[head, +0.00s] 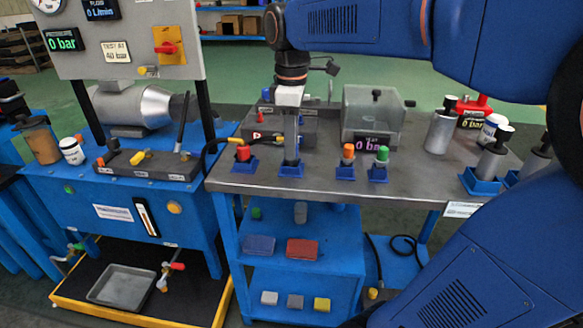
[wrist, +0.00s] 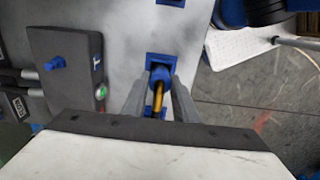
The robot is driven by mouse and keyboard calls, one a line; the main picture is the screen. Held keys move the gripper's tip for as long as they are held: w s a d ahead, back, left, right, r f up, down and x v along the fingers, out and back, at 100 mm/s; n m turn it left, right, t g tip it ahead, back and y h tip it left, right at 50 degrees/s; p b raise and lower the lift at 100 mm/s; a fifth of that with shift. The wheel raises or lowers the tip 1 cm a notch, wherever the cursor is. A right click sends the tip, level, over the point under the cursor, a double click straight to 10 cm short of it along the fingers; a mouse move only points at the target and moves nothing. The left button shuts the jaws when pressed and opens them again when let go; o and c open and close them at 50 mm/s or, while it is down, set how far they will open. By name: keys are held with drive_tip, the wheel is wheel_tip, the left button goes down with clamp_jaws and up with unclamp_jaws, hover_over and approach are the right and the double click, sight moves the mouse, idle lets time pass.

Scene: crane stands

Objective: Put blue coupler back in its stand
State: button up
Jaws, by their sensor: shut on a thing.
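My gripper (head: 291,157) points straight down at the blue stand (head: 291,171) on the grey bench, second from the left in its row. In the wrist view, the two grey fingers are shut on the blue coupler (wrist: 160,75), with a brass part running back between them. The coupler lines up with the stand (wrist: 152,57), whose blue edge shows around and beyond it. The fingertips are close above the stand. I cannot tell whether the coupler's lower end is seated in it. In the head view the fingers hide the coupler.
A red coupler (head: 243,152) stands to the left, with a black hose nearby. Orange (head: 348,152) and green (head: 382,154) couplers stand to the right. A grey box (wrist: 65,65) lies left of the fingers in the wrist view. A clear-covered test box (head: 372,112) stands behind.

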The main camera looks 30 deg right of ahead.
drive_tip(key=shift+f, duration=0.6)
drive_tip(key=o, duration=1.2)
drive_tip(key=shift+r, duration=0.1)
drive_tip(key=shift+r, duration=2.45)
wheel_tip(320, 180, up, 17)
drive_tip(key=shift+r, duration=0.2)
